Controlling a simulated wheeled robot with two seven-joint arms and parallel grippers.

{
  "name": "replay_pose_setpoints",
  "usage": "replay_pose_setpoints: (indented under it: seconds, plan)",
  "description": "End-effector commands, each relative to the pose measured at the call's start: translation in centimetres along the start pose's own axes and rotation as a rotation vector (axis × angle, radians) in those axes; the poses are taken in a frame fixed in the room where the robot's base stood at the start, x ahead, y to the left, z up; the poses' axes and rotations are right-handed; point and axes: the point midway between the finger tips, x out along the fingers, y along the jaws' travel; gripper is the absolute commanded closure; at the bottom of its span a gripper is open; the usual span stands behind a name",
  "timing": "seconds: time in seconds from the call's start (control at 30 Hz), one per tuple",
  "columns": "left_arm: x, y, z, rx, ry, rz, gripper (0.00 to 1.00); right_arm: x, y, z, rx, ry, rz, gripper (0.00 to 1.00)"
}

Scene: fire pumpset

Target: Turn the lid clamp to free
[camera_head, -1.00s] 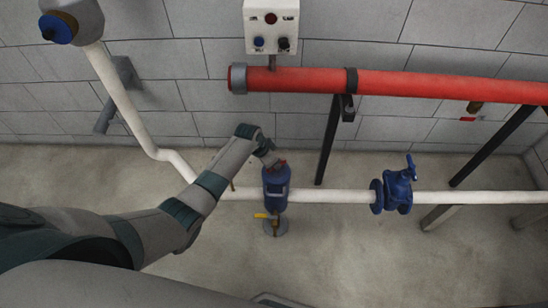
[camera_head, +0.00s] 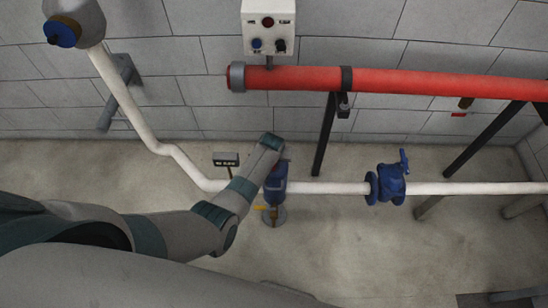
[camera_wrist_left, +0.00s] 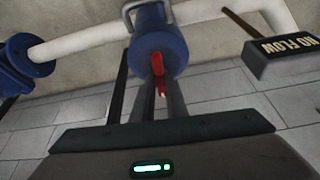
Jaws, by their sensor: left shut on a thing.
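A blue canister (camera_head: 275,186) stands in line with the white pipe on the floor. It also shows in the wrist view (camera_wrist_left: 165,50), with a grey handle across its side. The red lid clamp (camera_wrist_left: 158,66) sticks out from the canister's lid end. My left gripper (camera_wrist_left: 166,88) is shut on the red clamp, its two fingers on either side of it; part of the clamp shows between them. In the head view my left wrist covers the lid and clamp, and the fingers cannot be made out. My right gripper is in neither view.
A small sign (camera_head: 226,160), reading NO FLOW in the wrist view (camera_wrist_left: 283,47), stands left of my wrist. A yellow lever (camera_head: 264,208) sits below the canister. A blue valve (camera_head: 388,184) is on the white pipe (camera_head: 330,188) to the right. A red pipe (camera_head: 420,83) runs above.

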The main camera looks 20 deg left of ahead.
Motion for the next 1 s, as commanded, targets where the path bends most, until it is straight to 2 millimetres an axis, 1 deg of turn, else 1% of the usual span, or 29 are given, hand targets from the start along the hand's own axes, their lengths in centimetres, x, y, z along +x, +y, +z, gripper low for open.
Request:
replay_pose_setpoints:
  seconds: [0.03,0.3,0.67,0.7,0.77,1.0]
  plan:
    - [-0.01,0.63,0.17,-0.021,-0.003,0.001,1.0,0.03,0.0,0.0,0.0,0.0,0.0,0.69]
    - [0.0,0.55,0.12,-0.082,-0.002,-0.026,1.0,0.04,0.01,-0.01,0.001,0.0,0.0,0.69]
    - [-0.01,0.49,0.07,-0.088,-0.001,-0.028,1.0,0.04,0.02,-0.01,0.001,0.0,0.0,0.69]
    - [-0.01,0.49,0.06,-0.088,-0.001,-0.028,0.83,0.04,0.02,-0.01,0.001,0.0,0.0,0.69]
    - [-0.01,0.46,0.05,-0.087,-0.001,-0.029,0.69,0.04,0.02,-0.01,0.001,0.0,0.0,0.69]
    - [0.0,0.2,-0.01,-0.086,0.0,-0.032,0.69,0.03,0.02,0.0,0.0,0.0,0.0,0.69]
